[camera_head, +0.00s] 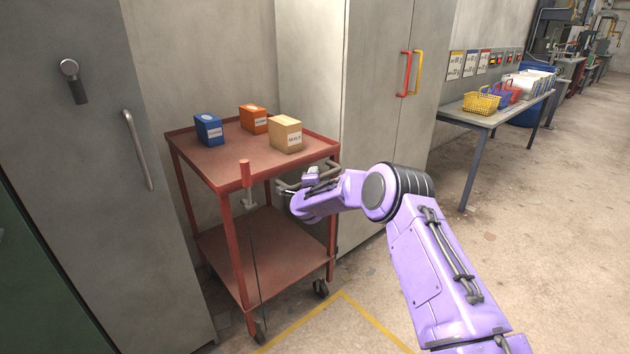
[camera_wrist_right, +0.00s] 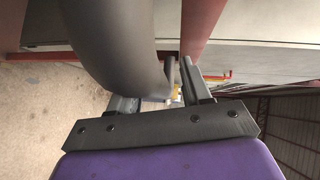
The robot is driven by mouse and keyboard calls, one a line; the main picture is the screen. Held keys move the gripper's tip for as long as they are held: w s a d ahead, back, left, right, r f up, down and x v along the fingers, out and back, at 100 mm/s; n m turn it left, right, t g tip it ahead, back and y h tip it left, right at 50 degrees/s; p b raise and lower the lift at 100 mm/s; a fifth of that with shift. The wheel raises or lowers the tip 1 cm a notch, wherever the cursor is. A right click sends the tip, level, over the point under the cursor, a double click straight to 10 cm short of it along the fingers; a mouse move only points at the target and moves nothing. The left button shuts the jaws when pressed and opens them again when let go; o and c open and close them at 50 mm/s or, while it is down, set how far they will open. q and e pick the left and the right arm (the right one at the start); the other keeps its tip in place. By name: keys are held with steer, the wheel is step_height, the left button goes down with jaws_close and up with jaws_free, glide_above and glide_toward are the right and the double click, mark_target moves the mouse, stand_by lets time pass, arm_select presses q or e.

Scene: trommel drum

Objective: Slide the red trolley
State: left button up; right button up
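The red trolley (camera_head: 235,172) stands against the wall between grey cabinets, with an upper and a lower shelf on castors. Its dark grey handle (camera_head: 284,187) is on the right side, near the front. My right gripper (camera_head: 292,188) is at this handle, which partly hides behind it. In the right wrist view the curved handle (camera_wrist_right: 118,45) runs down to the open right gripper (camera_wrist_right: 165,90), partly between its fingers. A gap shows beside the right-hand finger. Whether the handle touches the left-hand finger is unclear. My left gripper is not in view.
Blue (camera_head: 209,130), orange (camera_head: 254,119) and tan (camera_head: 286,134) boxes stand on the trolley's top shelf. A tall grey cabinet (camera_head: 375,90) is close behind its right side; another (camera_head: 95,180) is at left. A yellow line (camera_head: 365,312) marks the floor. Open floor lies right.

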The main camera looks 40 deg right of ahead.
steer(key=v, duration=1)
steer(key=shift+s+a, duration=0.15)
steer(key=shift+a, duration=0.1)
steer(key=s+a+f+n+g+y+p, duration=0.1)
steer(key=s+a+f+n+y, duration=0.2)
steer(key=s+a+f+n, duration=0.5)
steer(key=s+a+f+n+g+y+p, duration=0.15)
steer(key=s+a+f+n+y, duration=0.3)
steer(key=f, duration=0.45)
steer(key=s+a+f+n+g+p, duration=0.1)
steer(key=s+a+f+n+g, duration=0.1)
steer(key=s, duration=0.8)
steer(key=s+a+f+n+g+p, duration=0.1)
steer(key=s+a+f+n, duration=0.1)
steer(key=s, duration=0.7)
steer(key=s+a+f+n+g+p, duration=0.1)
steer(key=s+a+f+n+g, duration=0.1)
steer(key=s, duration=0.8)
step_height(320, 180, down, 3)
steer(key=shift+s+a+r+g+y+p, duration=0.2)
steer(key=shift+s+a+g+y+p, duration=0.15)
steer(key=shift+a+y, duration=0.1)
